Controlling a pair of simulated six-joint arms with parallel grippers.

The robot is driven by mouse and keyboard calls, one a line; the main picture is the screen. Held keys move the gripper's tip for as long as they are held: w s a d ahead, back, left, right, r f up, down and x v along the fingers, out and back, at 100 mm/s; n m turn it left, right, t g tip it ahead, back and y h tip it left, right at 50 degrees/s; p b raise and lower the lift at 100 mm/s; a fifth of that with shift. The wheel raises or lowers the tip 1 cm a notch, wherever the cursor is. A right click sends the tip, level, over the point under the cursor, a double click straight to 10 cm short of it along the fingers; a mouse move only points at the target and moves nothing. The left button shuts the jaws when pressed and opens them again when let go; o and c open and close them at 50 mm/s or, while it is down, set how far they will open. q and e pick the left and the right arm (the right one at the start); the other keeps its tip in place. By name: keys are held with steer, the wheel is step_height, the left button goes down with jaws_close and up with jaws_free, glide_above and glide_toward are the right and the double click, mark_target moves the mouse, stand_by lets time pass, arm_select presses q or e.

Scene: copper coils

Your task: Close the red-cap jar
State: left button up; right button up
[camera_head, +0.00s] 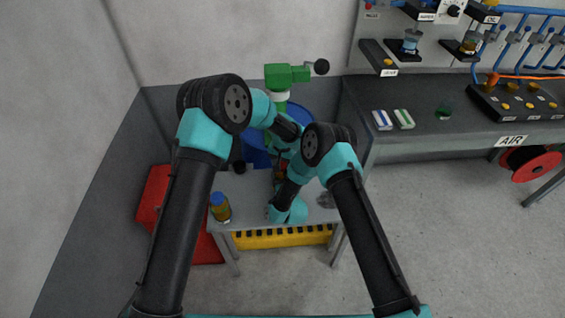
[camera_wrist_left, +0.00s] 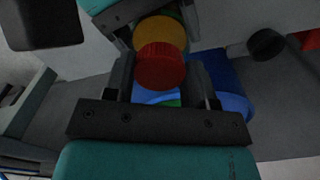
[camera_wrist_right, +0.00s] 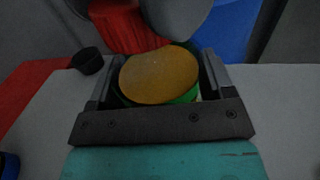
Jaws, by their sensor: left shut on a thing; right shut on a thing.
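In the left wrist view a ridged red cap (camera_wrist_left: 160,66) is between the fingers of my left gripper (camera_wrist_left: 162,90), which is shut on it. Just beyond it, a round amber part of the jar (camera_wrist_left: 168,32) lies near my right gripper. From this angle I cannot tell whether cap and jar touch. In the right wrist view my right gripper (camera_wrist_right: 158,82) is shut on the jar (camera_wrist_right: 160,76), which shows an amber round face and a green edge. In the head view my arms mostly hide both grippers, close together above the small table.
A blue-capped bottle (camera_head: 220,207) stands at the small table's (camera_head: 243,195) left front. A green press (camera_head: 280,80) and blue drum (camera_head: 298,114) are behind. A red container (camera_head: 153,195) is at left. A dark workbench (camera_head: 430,130) stands at right.

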arm_select(q)
steer(key=shift+f, duration=0.35)
